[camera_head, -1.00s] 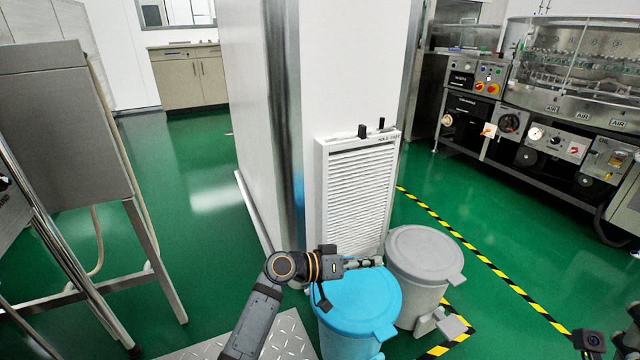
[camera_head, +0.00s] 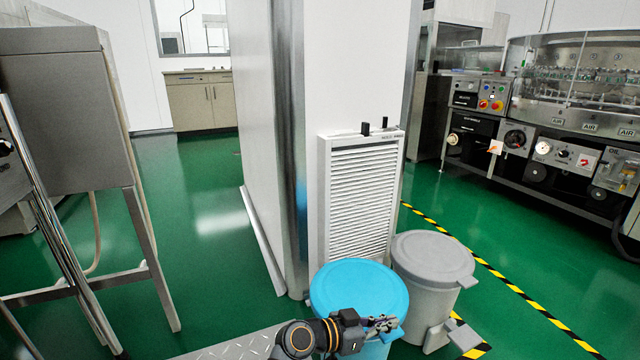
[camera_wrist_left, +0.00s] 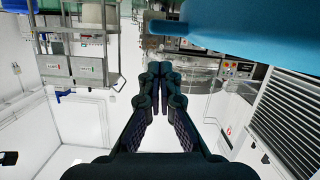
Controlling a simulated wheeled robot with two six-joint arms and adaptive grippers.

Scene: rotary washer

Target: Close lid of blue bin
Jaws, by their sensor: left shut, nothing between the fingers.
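The blue bin has a round blue lid (camera_head: 358,285) that looks flat and level on top of it, at the bottom middle of the head view. My left gripper (camera_head: 384,323) is at the near edge of the lid, in front of it, and covers part of the rim and bin body. Whether it touches the lid cannot be told. In the left wrist view my left gripper (camera_wrist_left: 158,76) has its fingers together with nothing between them. A large blue surface (camera_wrist_left: 255,30) of the bin fills the upper right there. My right gripper is out of view.
A grey lidded bin (camera_head: 432,258) stands close at the right of the blue one. A white louvred panel (camera_head: 362,200) on the wall column is just behind. A metal tread plate (camera_head: 240,347) is at lower left.

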